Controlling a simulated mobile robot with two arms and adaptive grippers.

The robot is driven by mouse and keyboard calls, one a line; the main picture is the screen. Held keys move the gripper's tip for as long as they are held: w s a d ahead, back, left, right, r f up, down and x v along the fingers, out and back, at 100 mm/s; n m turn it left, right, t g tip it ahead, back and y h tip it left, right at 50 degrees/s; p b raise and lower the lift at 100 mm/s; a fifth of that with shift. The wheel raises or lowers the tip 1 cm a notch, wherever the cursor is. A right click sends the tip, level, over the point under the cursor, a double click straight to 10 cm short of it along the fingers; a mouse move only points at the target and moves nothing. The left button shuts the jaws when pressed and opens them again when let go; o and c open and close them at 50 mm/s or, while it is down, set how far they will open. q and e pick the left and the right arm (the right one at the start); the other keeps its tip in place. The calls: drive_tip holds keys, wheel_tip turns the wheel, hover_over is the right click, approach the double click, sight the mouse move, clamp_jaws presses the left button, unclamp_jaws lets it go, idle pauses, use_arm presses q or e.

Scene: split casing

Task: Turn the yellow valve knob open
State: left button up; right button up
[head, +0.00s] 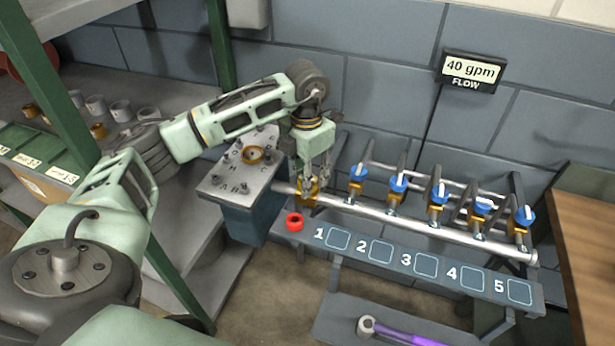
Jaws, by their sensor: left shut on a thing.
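My left gripper (313,177) points down over the left end of a silver pipe (380,215). It is shut on the yellow valve knob (308,194), which shows as a small yellow-brass shape at the fingertips. The fingers cover part of it, so I cannot tell how far the knob is turned. To its right, several brass valves with blue knobs (397,182) stand in a row along the pipe. My right gripper is not in view.
A flow display (470,70) on the wall reads 40 gpm. A metal-topped blue box (220,187) stands left of the pipe. A purple-handled tool (408,338) lies on the lower shelf.

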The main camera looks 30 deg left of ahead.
use_arm(q)
drive_tip(key=shift+w+a+r+n, duration=0.2)
drive_tip(key=shift+a+r+n, duration=0.1)
drive_tip(key=shift+n, duration=0.4)
drive_tip(key=o, duration=1)
drive_tip(key=shift+s, duration=0.1)
drive_tip(key=shift+o, duration=0.2)
drive_tip(key=shift+f, duration=0.15)
drive_tip(key=shift+d+r, duration=0.1)
drive_tip(key=shift+r, duration=0.2)
wheel_tip(320, 180, up, 11)
drive_tip(key=shift+r, duration=0.2)
